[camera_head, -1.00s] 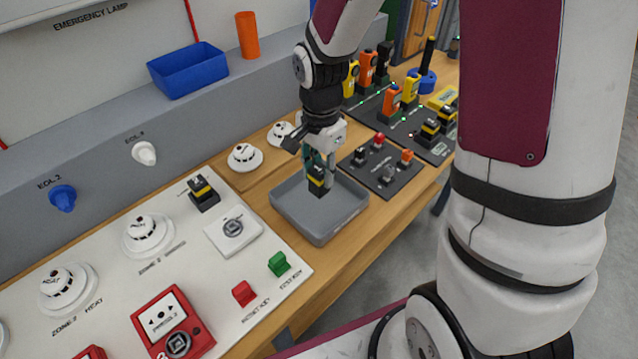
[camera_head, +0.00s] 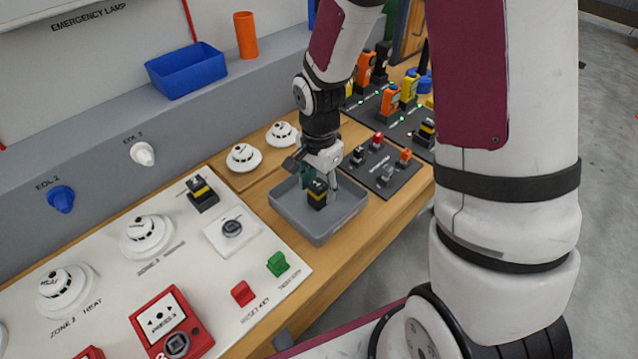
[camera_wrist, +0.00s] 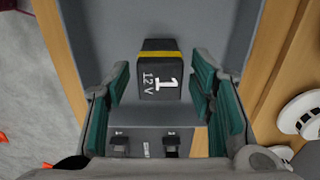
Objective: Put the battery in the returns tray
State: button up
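The battery (camera_head: 317,194) is a black block with a yellow band and stands in the grey returns tray (camera_head: 352,212). In the wrist view the battery (camera_wrist: 160,84) shows "1" and "12 V", with its terminal end nearest the camera. My gripper (camera_head: 318,181) is low over the tray, its fingers on either side of the battery. In the wrist view the green pads of my gripper (camera_wrist: 165,125) stand apart, with a visible gap on the right; contact on the left is hard to judge. The tray floor (camera_wrist: 205,30) shows behind the battery.
A white panel (camera_head: 130,278) with detectors, keys and another black-and-yellow battery (camera_head: 202,194) lies left of the tray. A dark board (camera_head: 375,168) with small switches is close on its right. White detectors (camera_head: 243,157) sit behind it. A blue bin (camera_head: 187,70) is on the ledge.

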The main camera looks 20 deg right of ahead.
aim_at(319, 184)
jog(key=shift+r, duration=0.1)
notch_tip(319, 184, up, 12)
jog(key=s+r+n+t, duration=0.5)
jog(key=s+r+n, duration=0.8)
jog(key=s+r, duration=0.2)
jog(key=shift+s+d+n, duration=0.3)
jog(key=shift+s, duration=0.65)
jog(key=shift+r, duration=0.15)
